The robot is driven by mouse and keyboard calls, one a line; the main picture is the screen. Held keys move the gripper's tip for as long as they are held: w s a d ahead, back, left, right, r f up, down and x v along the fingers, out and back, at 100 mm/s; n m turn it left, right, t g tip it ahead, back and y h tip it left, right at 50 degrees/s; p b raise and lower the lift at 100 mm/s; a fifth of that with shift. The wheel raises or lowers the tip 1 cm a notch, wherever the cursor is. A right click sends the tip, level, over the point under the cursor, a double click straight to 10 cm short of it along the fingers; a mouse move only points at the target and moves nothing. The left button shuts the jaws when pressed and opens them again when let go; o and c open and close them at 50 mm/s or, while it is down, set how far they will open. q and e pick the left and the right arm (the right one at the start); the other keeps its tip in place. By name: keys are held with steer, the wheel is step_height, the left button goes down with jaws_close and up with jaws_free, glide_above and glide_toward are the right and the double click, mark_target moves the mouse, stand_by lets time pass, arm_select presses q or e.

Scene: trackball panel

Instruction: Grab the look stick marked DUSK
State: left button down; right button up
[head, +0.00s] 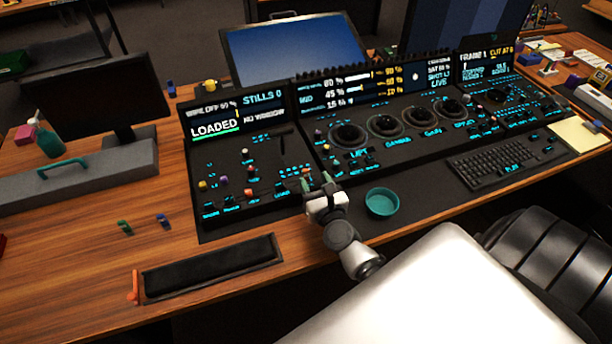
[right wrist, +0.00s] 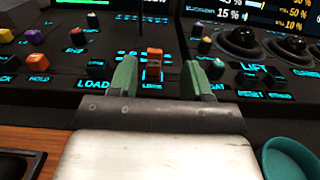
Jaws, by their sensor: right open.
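No DUSK marking is readable in either view, so I cannot tell which piece is the DUSK stick. In the right wrist view a small orange upright piece (right wrist: 154,62) stands on the panel, between and just beyond the green fingertips of my right gripper (right wrist: 158,78). The fingers are apart, with nothing clasped. In the head view my right gripper (head: 321,188) is over the panel's front edge. My left gripper is not in view.
The control panel (head: 250,205) has knobs, trackballs and lit labels. A teal bowl (head: 382,202) sits just right of my right gripper. A long black tray (head: 210,268) lies at front left. A keyboard (head: 505,160) is to the right.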

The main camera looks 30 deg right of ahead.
mark_target(307, 173)
steer(key=x, duration=0.4)
steer(key=shift+w+a+f, duration=0.15)
steer(key=shift+w+a, duration=0.1)
steer(key=shift+w, duration=0.2)
steer(key=shift+s, duration=0.1)
jaws_close()
